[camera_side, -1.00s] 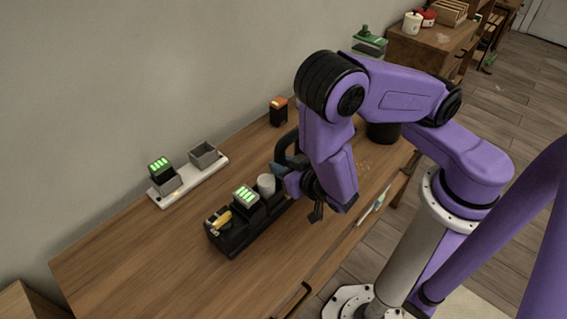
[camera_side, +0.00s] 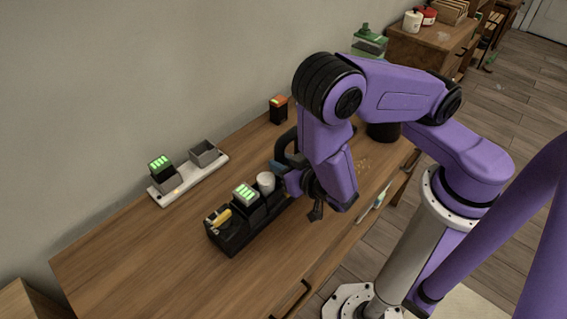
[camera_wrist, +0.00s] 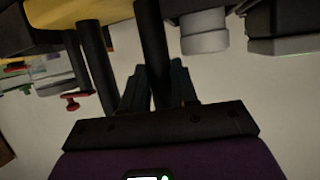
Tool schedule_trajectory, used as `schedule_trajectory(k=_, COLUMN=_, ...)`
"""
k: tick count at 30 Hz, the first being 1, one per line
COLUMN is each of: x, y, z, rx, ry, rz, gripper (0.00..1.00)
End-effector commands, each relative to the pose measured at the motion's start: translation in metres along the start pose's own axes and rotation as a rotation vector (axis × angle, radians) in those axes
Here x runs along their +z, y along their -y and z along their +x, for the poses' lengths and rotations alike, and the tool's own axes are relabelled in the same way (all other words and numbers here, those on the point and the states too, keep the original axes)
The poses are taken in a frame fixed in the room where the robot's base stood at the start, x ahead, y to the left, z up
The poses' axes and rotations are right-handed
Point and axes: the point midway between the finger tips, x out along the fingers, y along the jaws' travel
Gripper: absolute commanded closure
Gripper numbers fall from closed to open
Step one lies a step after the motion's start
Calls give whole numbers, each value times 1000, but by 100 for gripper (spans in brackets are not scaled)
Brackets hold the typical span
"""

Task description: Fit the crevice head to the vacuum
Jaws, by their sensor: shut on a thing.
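My gripper (camera_side: 283,175) is low over the table, at the right end of the black unit. In the wrist view my gripper (camera_wrist: 160,85) has its dark fingers shut around a black bar (camera_wrist: 151,30). The bar looks like part of the black loop handle (camera_side: 287,146) in the side view, which I take for the vacuum's handle. The long black unit (camera_side: 228,241) lies beside it, with a green-lit battery (camera_side: 246,193), a pale cylinder (camera_side: 266,182) and a yellow piece (camera_side: 220,215) on it. I cannot pick out the crevice head. My arm hides the part right of the handle.
A white charging base (camera_side: 192,184) at the wall holds a green-lit battery (camera_side: 160,165) beside an empty grey socket (camera_side: 204,153). A battery with an orange top (camera_side: 278,108) stands at the back. The left tabletop is clear.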

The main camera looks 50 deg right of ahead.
Motion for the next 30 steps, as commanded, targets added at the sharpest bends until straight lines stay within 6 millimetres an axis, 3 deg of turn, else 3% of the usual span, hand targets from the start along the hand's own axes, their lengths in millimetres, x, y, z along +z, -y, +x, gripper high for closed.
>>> schedule_trajectory(k=13, x=5, y=-1, z=2, rx=4, ry=16, rz=2, gripper=100)
schedule_trajectory(k=14, x=5, y=-1, z=2, rx=4, ry=16, rz=2, gripper=65)
schedule_trajectory(k=16, x=5, y=-1, z=2, rx=4, ry=16, rz=1, gripper=43)
schedule_trajectory(k=30, x=6, y=2, z=-8, rx=-6, ry=21, rz=-6, gripper=42)
